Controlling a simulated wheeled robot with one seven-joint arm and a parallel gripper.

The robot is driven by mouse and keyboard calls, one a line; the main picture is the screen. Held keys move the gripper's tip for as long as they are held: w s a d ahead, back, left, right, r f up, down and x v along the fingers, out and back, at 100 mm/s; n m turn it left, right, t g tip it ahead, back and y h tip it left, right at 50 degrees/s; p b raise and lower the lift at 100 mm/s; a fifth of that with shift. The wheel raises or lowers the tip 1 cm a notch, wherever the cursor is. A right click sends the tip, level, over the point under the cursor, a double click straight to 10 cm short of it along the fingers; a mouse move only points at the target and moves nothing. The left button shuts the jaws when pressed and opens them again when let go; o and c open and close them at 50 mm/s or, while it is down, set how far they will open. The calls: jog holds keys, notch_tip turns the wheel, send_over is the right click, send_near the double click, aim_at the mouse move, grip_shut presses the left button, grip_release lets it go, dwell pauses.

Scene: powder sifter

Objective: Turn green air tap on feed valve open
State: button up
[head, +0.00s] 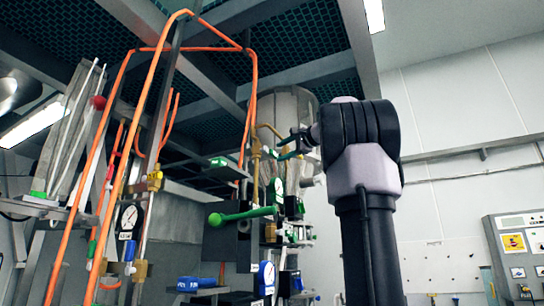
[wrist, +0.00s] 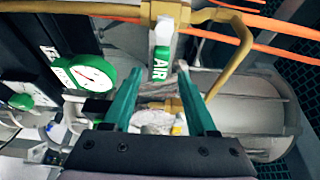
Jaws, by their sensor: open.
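The green air tap (wrist: 161,62), a green handle with a white end and the word AIR on it, shows at the upper middle of the wrist view. It hangs below a yellow pipe fitting. My gripper (wrist: 160,70) is open, its two teal fingers pointing at the tap, one to each side of its line. The tap's lower end lies about level with the fingertips in the picture; I cannot tell whether they touch. In the head view my gripper (head: 285,148) reaches left to the yellow pipe, and the tap is too small to make out surely.
A green-rimmed gauge (wrist: 85,73) sits left of the fingers. A grey cylindrical vessel (wrist: 235,115) lies to the right. Orange hoses (wrist: 270,22) cross above. In the head view a green ball-ended lever (head: 242,214) is below my gripper.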

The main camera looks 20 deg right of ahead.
aim_at(276, 154)
jog(key=x, duration=0.5)
grip_shut()
dwell(1.4)
